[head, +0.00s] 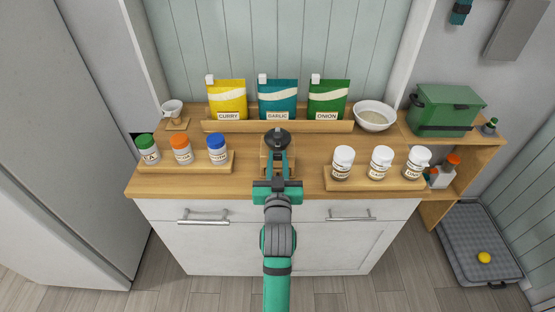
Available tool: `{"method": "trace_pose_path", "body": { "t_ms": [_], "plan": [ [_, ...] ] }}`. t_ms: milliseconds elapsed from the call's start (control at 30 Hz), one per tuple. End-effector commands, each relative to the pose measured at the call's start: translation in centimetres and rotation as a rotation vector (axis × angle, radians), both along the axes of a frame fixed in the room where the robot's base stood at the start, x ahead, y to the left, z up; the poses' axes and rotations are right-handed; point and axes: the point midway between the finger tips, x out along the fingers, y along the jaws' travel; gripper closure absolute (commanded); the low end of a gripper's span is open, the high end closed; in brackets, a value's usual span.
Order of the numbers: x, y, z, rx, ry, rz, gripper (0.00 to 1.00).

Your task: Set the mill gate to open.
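A wooden block-like stand with a round black top (277,138), which looks like the mill, stands at the middle of the wooden counter, in front of the pouches. My gripper (277,153) reaches over it from the front; its teal fingers lie on the left and right of the stand's middle in the picture, just below the black top. Whether the fingers touch the mill or grip a part of it cannot be told. The gate and its position are hidden or too small to make out behind my gripper.
Yellow (227,100), teal (278,98) and green (327,98) pouches stand in a rack behind. Jars with coloured lids (181,150) stand left, white-lidded jars (380,163) right. A bowl (375,116) and green box (446,108) are at the back right. Clear counter (245,180) lies between the jar trays.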

Motion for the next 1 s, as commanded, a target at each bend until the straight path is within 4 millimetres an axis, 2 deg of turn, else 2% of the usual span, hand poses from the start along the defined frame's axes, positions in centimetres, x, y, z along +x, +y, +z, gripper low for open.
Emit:
{"method": "trace_pose_path", "body": {
  "t_ms": [167, 433, 700, 733, 800, 1000],
  "plan": [
    [-0.3, 0.0, -0.1, -0.001, 0.001, 0.0, 1.0],
    [-2.8, 0.1, -0.1, -0.001, 0.002, 0.001, 1.0],
    [-2.9, 0.1, -0.1, 0.0, 0.002, 0.001, 1.0],
    [-2.9, 0.1, -0.1, 0.0, 0.002, 0.001, 0.72],
    [-2.9, 0.1, -0.1, 0.0, 0.001, 0.002, 0.59],
    [-2.9, 0.0, 0.0, 0.0, 0.001, 0.001, 0.59]
  ]
}}
